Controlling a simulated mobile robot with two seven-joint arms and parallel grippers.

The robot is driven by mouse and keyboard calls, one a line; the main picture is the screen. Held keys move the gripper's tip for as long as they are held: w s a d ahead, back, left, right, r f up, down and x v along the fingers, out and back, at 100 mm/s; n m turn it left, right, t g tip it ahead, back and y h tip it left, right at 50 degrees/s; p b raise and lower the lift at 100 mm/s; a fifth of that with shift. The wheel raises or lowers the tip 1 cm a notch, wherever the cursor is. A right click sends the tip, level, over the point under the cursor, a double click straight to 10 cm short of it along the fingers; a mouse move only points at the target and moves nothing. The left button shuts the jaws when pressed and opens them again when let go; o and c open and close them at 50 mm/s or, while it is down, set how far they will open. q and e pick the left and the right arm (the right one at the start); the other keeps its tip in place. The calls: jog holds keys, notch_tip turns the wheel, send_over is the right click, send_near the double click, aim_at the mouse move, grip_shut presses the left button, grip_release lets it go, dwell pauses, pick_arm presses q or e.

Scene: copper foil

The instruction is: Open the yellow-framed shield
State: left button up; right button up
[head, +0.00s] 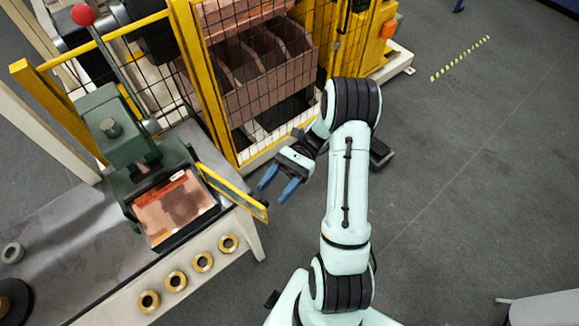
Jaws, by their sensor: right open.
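The yellow-framed shield (232,190) is on the right side of the green press (118,135), on the bench. It is seen nearly edge-on as a narrow yellow frame, slanting down to the right past the copper foil (174,208). The foil lies uncovered in my view. My right gripper (274,191) is open and empty, its two blue fingers pointing down-left. It is just right of the shield's outer end, and there seems to be a gap between them. I cannot tell their heights. My left gripper is not in view.
Several brass rings (202,262) sit along the front of the bench (80,235). A lever with a red ball (83,14) rises above the press. A yellow mesh fence (208,85) with brown bins (262,70) stands behind. The grey floor (470,170) at right is mostly clear.

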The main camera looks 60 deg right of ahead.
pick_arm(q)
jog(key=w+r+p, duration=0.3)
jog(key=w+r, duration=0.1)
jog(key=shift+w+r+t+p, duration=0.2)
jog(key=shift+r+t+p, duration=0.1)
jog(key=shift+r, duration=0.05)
pick_arm(e)
jog(key=d, duration=1)
jog(key=shift+s+d, duration=0.35)
